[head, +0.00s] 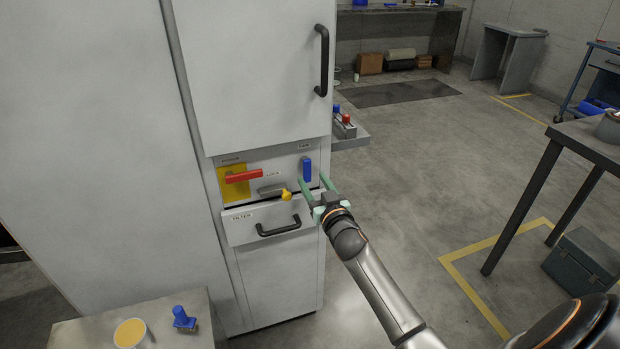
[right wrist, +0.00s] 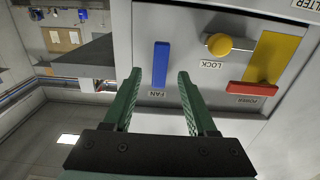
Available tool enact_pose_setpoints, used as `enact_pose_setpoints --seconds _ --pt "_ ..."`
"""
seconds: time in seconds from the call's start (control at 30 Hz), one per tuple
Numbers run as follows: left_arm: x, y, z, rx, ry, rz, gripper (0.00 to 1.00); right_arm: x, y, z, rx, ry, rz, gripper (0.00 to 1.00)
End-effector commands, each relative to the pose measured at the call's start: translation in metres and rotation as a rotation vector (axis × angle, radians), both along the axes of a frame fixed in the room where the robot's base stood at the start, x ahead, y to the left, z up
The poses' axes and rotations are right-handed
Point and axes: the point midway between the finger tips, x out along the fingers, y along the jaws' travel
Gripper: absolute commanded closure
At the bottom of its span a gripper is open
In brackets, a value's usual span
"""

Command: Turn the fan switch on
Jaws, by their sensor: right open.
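The blue fan switch (head: 307,169) is an upright lever on the chamber's control panel, under a small label. In the right wrist view the same blue lever (right wrist: 161,62) appears upside down, with the label FAN beside it. My right gripper (head: 312,179) is open and empty, its green fingers pointing at the panel. In the right wrist view the right gripper (right wrist: 158,76) has one fingertip on each side of the lever, with gaps on both sides. I cannot tell whether the tips reach past its front. My left gripper is not in view.
A red handle (head: 244,176) on a yellow plate and a yellow-knobbed lock lever (head: 286,195) sit left of the switch. The filter drawer (head: 240,228) is below, the door handle (head: 322,60) above. A side shelf (head: 350,137) juts out right.

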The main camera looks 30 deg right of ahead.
Motion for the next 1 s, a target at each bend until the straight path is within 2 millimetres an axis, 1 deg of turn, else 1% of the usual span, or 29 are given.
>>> enact_pose_setpoints --seconds 0.03,0.1,0.23,0.37,0.6,0.67,1.0 --pt "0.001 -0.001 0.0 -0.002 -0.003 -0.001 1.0 0.008 -0.002 0.0 -0.001 -0.001 -0.001 0.43" --pt "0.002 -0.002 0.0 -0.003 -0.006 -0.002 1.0 0.016 -0.004 -0.001 0.0 -0.001 0.0 0.43" --pt "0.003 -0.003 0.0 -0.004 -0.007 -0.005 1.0 0.025 -0.006 -0.001 0.0 0.0 0.001 0.43" --pt "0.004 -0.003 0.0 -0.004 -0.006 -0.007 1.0 0.029 -0.007 0.0 0.0 -0.001 0.001 0.43" --pt "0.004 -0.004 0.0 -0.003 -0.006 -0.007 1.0 0.03 -0.007 0.0 0.0 0.0 0.001 0.43" --pt "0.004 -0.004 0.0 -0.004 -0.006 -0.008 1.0 0.029 -0.007 0.0 0.0 0.0 0.001 0.48" --pt "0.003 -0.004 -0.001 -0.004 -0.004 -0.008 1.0 0.029 -0.007 0.0 0.0 0.0 0.001 0.86"
